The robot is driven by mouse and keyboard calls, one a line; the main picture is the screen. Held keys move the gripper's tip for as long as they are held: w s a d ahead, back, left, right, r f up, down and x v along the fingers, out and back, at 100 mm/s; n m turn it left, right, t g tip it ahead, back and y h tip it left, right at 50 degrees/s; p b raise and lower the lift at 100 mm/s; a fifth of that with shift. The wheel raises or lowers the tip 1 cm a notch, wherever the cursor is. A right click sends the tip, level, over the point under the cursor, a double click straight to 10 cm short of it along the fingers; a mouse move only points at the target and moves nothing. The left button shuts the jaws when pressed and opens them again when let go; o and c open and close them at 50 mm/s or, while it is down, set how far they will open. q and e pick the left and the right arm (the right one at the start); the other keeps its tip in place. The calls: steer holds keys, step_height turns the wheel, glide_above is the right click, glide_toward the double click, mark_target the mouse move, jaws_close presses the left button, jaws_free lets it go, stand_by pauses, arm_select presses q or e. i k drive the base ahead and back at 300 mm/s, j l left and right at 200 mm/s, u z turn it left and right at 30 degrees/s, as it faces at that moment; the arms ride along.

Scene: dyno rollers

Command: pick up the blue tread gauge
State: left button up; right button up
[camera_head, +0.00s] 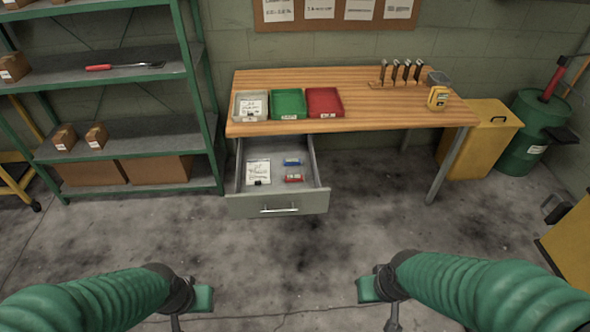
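A small blue item (292,162), which looks like the blue tread gauge, lies toward the back right of the open drawer (278,211) under the workbench. A small red item (294,178) lies just in front of it, and a white paper (258,171) with a small dark object on it lies to the left. My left gripper (196,300) is low in the picture, well in front of the drawer and to its left. My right gripper (373,290) is low and to the right. Both are far from the blue item. Their finger gaps cannot be made out.
The wooden workbench (350,112) overhangs the drawer's back. It carries grey (250,107), green (288,104) and red (324,103) bins and a yellow device (437,98). A green shelf rack (120,75) stands left. A yellow cabinet (480,140) stands right. The floor before the drawer is clear.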

mark_target(286, 161)
steer(key=i+u, duration=0.1)
steer(key=u, duration=0.25)
steer(key=i+l+u, duration=0.1)
steer(key=u, duration=0.25)
steer(key=l+u, duration=0.1)
steer(key=u, duration=0.25)
steer(key=i+l+u, duration=0.25)
steer(key=l, duration=0.4)
steer(key=i+l+u, duration=0.1)
steer(key=i+l, duration=0.2)
steer(key=i+l+u, duration=0.1)
steer(key=l, duration=0.35)
steer(key=i+l+u, duration=0.15)
steer(key=l, duration=0.2)
steer(key=i+l+u, duration=0.1)
steer(key=l, duration=0.3)
steer(key=i+l, duration=0.1)
steer(key=l, duration=0.3)
steer(key=i, duration=0.05)
